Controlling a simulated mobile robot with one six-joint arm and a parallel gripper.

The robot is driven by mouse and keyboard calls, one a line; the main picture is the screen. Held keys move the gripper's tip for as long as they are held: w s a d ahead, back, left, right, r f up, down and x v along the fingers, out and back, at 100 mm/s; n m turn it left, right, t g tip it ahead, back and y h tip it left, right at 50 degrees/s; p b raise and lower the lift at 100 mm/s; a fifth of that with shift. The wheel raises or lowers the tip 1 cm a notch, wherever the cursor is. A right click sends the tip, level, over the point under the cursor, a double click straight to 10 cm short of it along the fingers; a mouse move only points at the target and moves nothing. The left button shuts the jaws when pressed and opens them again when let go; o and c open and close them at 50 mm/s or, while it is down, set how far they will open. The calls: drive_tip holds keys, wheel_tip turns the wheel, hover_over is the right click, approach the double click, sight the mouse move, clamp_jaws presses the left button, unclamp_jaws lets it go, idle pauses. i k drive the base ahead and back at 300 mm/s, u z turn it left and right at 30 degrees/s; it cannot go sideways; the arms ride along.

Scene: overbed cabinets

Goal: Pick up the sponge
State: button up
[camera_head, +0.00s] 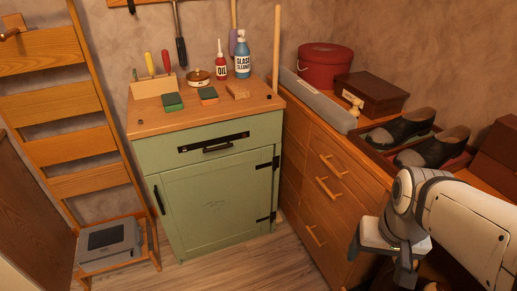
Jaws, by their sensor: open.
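Two small blocks that look like sponges lie on the wooden top of the green cabinet (215,205). One is a green block (173,101) near the front left of the top. The other is an orange block with a dark green upper face (208,95), just right of it. I cannot tell for certain which is the sponge. My gripper (382,262) is at the lower right, in front of the wooden drawers, well away from and lower than both blocks. It is open and empty, with its fingers partly hidden.
Around the blocks stand a wooden tool holder (153,85), a round tin (199,77), an oil bottle (221,68), a glass cleaner bottle (243,55) and a wooden block (238,91). A wooden stick (277,50) rises at the right edge. Shoes (400,131) lie on the right dresser.

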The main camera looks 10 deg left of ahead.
sight(208, 96)
drive_tip(key=z, duration=0.05)
drive_tip(key=k, duration=0.25)
drive_tip(key=u, duration=0.7)
drive_tip(key=i, duration=1.2)
drive_tip(key=u, duration=0.6)
drive_tip(key=i, duration=0.6)
drive_tip(key=u, duration=0.45)
